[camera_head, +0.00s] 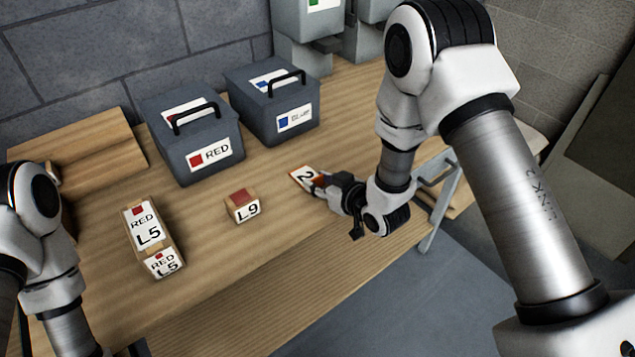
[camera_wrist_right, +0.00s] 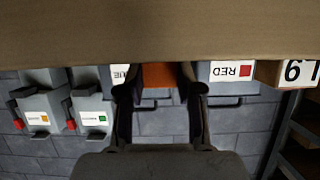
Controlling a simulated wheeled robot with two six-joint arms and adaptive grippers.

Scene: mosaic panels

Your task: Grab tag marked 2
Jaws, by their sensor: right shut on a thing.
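The tag marked 2 (camera_head: 303,175) is a small white and orange plate near the middle of the wooden table in the head view. My right gripper (camera_head: 323,185) reaches it from the right and is shut on its near end. In the right wrist view an orange face of the tag (camera_wrist_right: 159,75) shows between the two fingers (camera_wrist_right: 158,92). I cannot tell whether the tag is touching the table. My left arm shows at the left edge of the head view, but its gripper is out of the picture.
A box labelled RED (camera_head: 190,140) and a box labelled BLUE (camera_head: 272,105) stand behind the tag on the table (camera_head: 285,225). An L9 block (camera_head: 242,206) and an L5 block (camera_head: 152,240) sit to the left. Grey bins (camera_head: 305,45) stand at the back.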

